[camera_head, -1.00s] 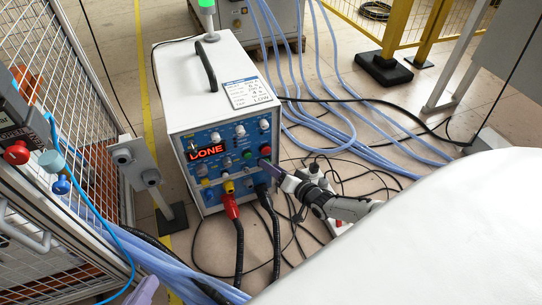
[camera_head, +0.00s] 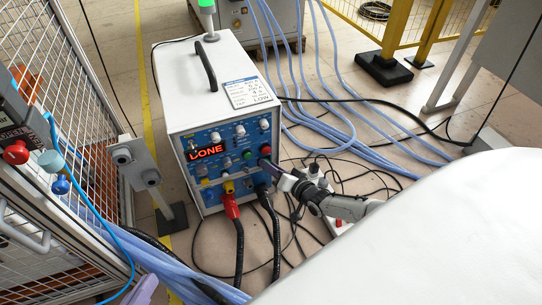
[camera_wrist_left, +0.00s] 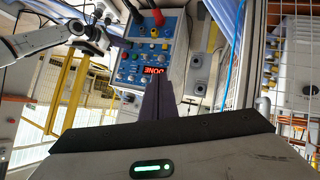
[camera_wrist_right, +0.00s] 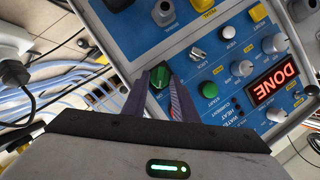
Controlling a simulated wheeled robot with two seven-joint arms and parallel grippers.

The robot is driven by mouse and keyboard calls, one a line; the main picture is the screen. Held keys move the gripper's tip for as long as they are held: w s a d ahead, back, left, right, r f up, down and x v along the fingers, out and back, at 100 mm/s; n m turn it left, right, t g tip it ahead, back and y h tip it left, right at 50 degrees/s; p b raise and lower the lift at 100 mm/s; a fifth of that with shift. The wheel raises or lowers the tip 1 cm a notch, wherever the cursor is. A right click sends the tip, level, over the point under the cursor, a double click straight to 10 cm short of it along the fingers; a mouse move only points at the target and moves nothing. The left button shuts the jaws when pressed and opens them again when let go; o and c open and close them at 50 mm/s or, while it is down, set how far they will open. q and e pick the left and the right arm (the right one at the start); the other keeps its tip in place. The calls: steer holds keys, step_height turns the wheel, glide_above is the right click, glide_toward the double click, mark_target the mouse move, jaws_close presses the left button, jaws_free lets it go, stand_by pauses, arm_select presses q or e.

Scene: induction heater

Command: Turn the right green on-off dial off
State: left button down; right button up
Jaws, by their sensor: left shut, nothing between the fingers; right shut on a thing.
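The heater's front panel (camera_head: 207,167) is blue, with a red display reading DONE. In the right wrist view, the green on-off dial (camera_wrist_right: 160,77) sits at the panel's edge between the two purple fingertips of my right gripper (camera_wrist_right: 163,90). The right gripper is shut on it. In the head view, this gripper (camera_head: 266,163) reaches the panel's right side from the right, and its fingertips hide the dial. My left gripper (camera_head: 141,292) shows only as a purple tip at the bottom left. In the left wrist view its fingers (camera_wrist_left: 158,100) are shut and empty, apart from the panel.
A red plug (camera_head: 230,206) and black cables hang from the panel front. A grey post with round buttons (camera_head: 135,160) stands to the left, beside a wire-mesh cage (camera_head: 75,90). Blue hoses (camera_head: 350,130) lie on the floor behind and right.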

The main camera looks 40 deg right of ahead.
arm_select(q)
steer(key=shift+a+f, duration=0.2)
steer(key=shift+f, duration=0.25)
arm_select(e)
steer(key=shift+w+a+n+g+h, duration=0.1)
steer(key=shift+a+n+g+h, duration=0.2)
steer(key=shift+n+h, duration=1.4)
steer(key=shift+w+a+n+g+h, duration=0.1)
steer(key=shift+a+n+g+h, duration=0.2)
steer(key=shift+n+h, duration=1.35)
steer(key=shift+w+a+n+g+h, duration=0.1)
steer(key=shift+a+n+g+h, duration=0.4)
steer(key=shift+n, duration=2.15)
steer(key=shift+d, duration=0.2)
steer(key=o, duration=1)
steer(key=shift+o, duration=0.2)
